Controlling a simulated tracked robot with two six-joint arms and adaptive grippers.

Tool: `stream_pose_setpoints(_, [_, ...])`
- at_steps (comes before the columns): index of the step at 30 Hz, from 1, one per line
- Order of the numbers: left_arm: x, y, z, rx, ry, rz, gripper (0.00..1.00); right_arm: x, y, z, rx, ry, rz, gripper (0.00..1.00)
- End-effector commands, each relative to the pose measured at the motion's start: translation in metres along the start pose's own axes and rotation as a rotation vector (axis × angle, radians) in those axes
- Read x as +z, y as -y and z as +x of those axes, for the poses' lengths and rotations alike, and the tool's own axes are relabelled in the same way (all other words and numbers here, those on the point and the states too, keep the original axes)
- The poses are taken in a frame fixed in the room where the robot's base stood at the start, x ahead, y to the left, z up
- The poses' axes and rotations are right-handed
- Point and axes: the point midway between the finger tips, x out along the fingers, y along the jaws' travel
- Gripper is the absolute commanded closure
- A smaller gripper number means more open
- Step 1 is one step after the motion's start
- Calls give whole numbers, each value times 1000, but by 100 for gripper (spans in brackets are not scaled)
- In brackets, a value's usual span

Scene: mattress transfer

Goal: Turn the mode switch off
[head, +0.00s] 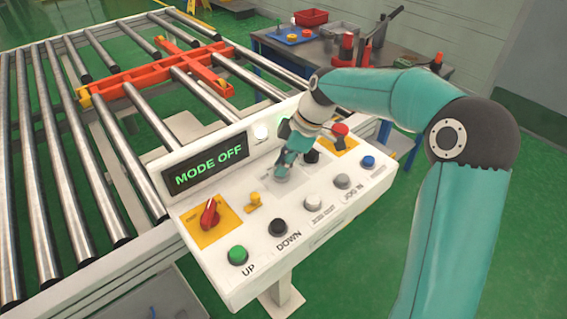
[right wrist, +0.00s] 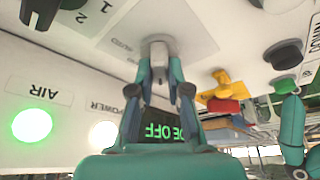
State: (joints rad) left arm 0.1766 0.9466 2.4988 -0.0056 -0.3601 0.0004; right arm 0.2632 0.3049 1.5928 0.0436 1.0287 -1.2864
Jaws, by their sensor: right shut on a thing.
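The mode switch is a small pale grey knob (right wrist: 157,48) on a light square plate of the control panel (head: 330,222). My right gripper (head: 285,164) reaches down to the panel's middle, and its fingers hide most of the switch in the head view. In the right wrist view the gripper (right wrist: 158,72) has one finger on each side of the knob, shut on it. The display (head: 209,166) reads MODE OFF in green letters. My left gripper is not in view.
A red rotary knob (head: 209,213) and a small yellow switch (head: 253,201) stand left of the gripper. The green UP button (head: 238,255) and black DOWN button (head: 278,228) are along the front edge. A red-topped control (head: 340,130) is close on the right. A roller conveyor (head: 100,150) lies behind.

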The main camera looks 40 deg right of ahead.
Motion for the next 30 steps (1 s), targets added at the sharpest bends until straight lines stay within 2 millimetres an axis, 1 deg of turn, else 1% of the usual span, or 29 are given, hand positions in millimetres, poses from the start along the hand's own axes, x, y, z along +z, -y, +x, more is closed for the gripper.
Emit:
stream_pose_setpoints(6, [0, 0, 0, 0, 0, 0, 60, 0, -2, -2, 8, -1, -4, 100])
stream_pose_setpoints(7, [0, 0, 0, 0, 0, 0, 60, 0, -2, -2, 8, 0, -4, 80])
stream_pose_setpoints(11, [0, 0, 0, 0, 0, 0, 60, 0, -1, -1, 6, 0, -3, 59])
stream_pose_setpoints(19, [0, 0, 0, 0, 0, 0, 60, 0, -1, -1, 3, 0, -1, 58])
stream_pose_setpoints(23, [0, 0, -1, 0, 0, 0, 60, 0, -1, -5, 5, 0, -1, 58])
stream_pose_setpoints(26, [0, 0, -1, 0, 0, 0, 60, 0, -2, -15, 7, -1, -1, 58])
stream_pose_setpoints(30, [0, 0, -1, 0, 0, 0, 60, 0, -2, -39, 9, -1, -1, 58])
